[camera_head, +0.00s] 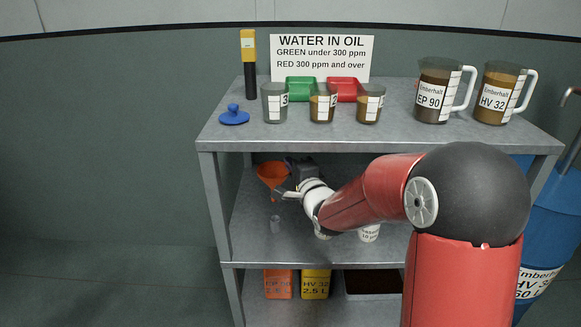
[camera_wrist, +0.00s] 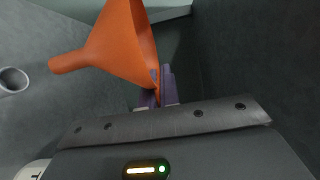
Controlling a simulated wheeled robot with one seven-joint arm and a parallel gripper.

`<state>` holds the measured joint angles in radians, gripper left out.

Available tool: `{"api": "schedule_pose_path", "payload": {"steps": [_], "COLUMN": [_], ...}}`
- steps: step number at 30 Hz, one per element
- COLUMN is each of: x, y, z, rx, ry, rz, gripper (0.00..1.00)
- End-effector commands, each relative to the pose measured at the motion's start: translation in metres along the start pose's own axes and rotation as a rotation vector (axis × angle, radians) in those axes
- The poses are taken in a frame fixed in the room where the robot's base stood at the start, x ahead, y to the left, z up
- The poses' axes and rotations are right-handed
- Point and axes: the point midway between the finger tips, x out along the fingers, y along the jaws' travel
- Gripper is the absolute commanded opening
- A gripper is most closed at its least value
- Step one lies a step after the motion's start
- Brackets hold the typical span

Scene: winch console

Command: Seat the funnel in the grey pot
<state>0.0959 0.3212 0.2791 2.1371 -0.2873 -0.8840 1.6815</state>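The orange funnel (camera_head: 271,174) is above the middle shelf, wide mouth up and spout down. My gripper (camera_head: 286,190) is shut on the funnel's rim. In the wrist view, the fingers (camera_wrist: 157,96) pinch the edge of the funnel (camera_wrist: 125,42), and its spout points left. The small grey pot (camera_head: 275,225) stands upright on the shelf below the funnel. Its open top also shows at the left edge of the wrist view (camera_wrist: 13,80), apart from the spout tip.
A white tub (camera_head: 369,232) stands on the shelf, right of the pot, partly behind my arm. The upper shelf (camera_head: 222,140) is overhead, bearing beakers, jugs, trays and a blue lid (camera_head: 234,116). Orange (camera_head: 278,284) and yellow (camera_head: 315,284) containers are below. Shelf left of the pot is clear.

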Motion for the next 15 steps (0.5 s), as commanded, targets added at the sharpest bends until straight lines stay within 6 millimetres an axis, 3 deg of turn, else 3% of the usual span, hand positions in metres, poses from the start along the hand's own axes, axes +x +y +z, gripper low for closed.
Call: {"api": "schedule_pose_path", "payload": {"steps": [15], "x": [0.0], "y": [0.051], "z": [-0.001], "rx": [0.001], "ry": [0.0], "rz": [0.001], "gripper": [0.0]}}
